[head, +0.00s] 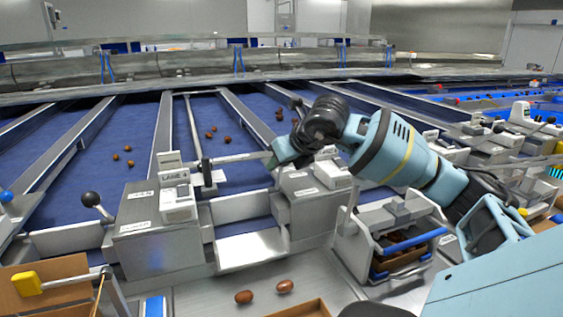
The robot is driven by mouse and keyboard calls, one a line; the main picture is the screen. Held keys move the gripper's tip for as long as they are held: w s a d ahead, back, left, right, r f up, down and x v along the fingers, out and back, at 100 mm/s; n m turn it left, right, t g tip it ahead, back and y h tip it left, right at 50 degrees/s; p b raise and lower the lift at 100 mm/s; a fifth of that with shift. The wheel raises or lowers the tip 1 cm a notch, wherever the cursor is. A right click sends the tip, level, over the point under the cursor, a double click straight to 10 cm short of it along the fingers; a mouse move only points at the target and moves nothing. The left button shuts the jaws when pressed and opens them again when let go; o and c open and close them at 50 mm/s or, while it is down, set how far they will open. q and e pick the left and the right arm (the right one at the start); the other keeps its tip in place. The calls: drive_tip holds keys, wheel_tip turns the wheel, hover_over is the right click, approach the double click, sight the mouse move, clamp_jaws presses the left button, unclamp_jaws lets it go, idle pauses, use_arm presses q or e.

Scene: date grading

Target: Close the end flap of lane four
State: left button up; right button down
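A box with a small sign that seems to read LANE 4 (173,177) stands at the front of a blue belt lane. At this lane's end a pale metal panel (240,207) spans between two grey housings, above a bare metal chute (250,246). I cannot tell for certain whether this panel is the end flap or how far it is closed. A thin metal bar (235,159) runs across the lane above the belt. My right gripper (273,161) is at the bar's right end; its fingers are small and partly hidden, so its grip is unclear. My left gripper is not in view.
A black-knobbed lever (91,199) stands left of the sign. Two dates (244,297) lie on the front metal shelf. A blue-handled drawer (409,241) with dates is under my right arm. A cardboard box (45,285) stands front left. More dates lie on the belts.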

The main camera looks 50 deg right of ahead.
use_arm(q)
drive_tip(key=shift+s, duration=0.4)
use_arm(e)
drive_tip(key=shift+a+r, duration=0.1)
drive_tip(key=c, duration=1.4)
unclamp_jaws()
drive_tip(key=o, duration=0.3)
drive_tip(key=shift+s+a, duration=0.1)
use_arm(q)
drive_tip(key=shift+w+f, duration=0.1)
use_arm(e)
drive_tip(key=shift+o, duration=0.2)
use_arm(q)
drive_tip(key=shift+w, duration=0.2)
use_arm(e)
drive_tip(key=shift+s+r, duration=0.2)
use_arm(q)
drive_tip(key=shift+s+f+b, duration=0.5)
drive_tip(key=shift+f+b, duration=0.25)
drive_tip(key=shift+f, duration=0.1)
use_arm(e)
drive_tip(key=v, duration=0.7)
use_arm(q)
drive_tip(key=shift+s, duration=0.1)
use_arm(e)
drive_tip(key=shift+s, duration=0.1)
